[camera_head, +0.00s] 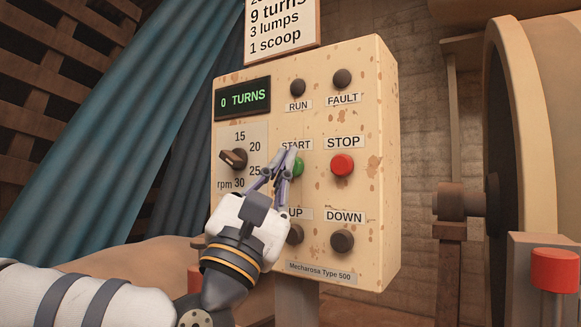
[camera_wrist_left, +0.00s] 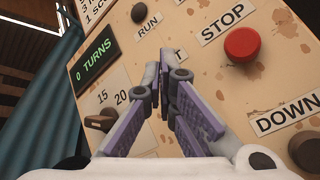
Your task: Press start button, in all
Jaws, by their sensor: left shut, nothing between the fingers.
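The green start button (camera_head: 298,167) sits on the cream control panel (camera_head: 372,120) under the START label. My left gripper (camera_head: 290,152) is shut and empty, with its fingertips in front of the start button and partly covering it and its label. In the left wrist view the shut fingertips (camera_wrist_left: 163,62) hide the start button. I cannot tell whether they touch it. The display (camera_head: 242,98) reads 0 TURNS. The RUN lamp (camera_head: 298,88) and FAULT lamp (camera_head: 342,79) look dark. My right gripper is not in view.
The red STOP button (camera_head: 341,165) is just right of the start button. The rpm knob (camera_head: 233,158) is to the left. The UP button (camera_head: 295,235) and DOWN button (camera_head: 342,241) are below. A sign (camera_head: 280,28) stands above. A large drum (camera_head: 535,120) is at right.

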